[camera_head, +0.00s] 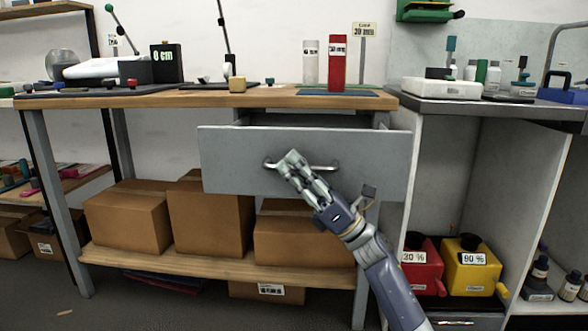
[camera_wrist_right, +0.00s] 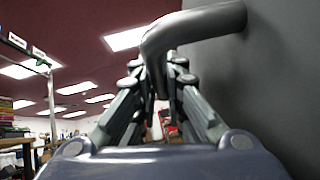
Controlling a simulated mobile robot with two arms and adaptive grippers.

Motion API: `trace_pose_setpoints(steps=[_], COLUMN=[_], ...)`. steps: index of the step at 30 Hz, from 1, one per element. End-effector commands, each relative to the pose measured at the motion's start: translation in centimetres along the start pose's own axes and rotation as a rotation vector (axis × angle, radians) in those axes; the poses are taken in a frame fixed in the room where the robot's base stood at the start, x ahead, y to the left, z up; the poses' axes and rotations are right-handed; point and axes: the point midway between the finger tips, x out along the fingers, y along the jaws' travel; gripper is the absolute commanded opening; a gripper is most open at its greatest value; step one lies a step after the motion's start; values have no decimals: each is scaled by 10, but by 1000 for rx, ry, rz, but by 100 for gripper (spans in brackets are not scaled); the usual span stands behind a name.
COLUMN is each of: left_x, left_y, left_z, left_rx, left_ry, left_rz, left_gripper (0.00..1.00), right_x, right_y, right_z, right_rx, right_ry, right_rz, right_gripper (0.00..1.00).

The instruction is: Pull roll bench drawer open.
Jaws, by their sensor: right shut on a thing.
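The grey drawer (camera_head: 235,168) of the roll bench (camera_head: 190,97) stands out from under the wooden top, and a dark gap shows behind its upper edge. Its curved metal handle (camera_head: 325,168) is on the front. My right gripper (camera_head: 291,163) is at the handle, its fingers shut around the bar. In the right wrist view the handle (camera_wrist_right: 195,25) passes between the two fingers (camera_wrist_right: 158,90), and the grey drawer front (camera_wrist_right: 265,75) fills the right side. The drawer's inside is hidden. My left gripper is not in view.
Cardboard boxes (camera_head: 213,222) sit on the lower shelf (camera_head: 190,262) below the drawer. A red container (camera_head: 338,62) and a clear one (camera_head: 310,65) stand on the bench top. Red (camera_head: 421,270) and yellow (camera_head: 468,268) canisters stand to the right, under the grey counter (camera_head: 480,106).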

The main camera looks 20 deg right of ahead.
Motion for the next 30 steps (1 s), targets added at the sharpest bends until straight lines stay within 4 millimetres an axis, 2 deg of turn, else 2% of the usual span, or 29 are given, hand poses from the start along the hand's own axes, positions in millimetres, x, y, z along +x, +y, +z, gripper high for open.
trace_pose_setpoints(steps=[7, 8, 9, 20, 25, 30], left_x=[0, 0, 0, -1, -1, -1], left_y=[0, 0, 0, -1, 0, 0], left_z=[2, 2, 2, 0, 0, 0], left_rx=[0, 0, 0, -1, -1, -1], left_ry=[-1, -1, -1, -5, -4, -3], left_rz=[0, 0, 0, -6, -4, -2], left_gripper=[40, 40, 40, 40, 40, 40], right_x=[0, 0, 0, -2, -21, -58], right_y=[0, 0, 0, 0, -1, -1], right_z=[-1, 0, 0, 0, -1, -2], right_rx=[2, 2, 2, 2, 3, 4], right_ry=[0, 0, 0, -1, 0, 1], right_rz=[-1, -1, -1, -1, -4, -6], right_gripper=[0, 13, 20, 20, 20, 20])
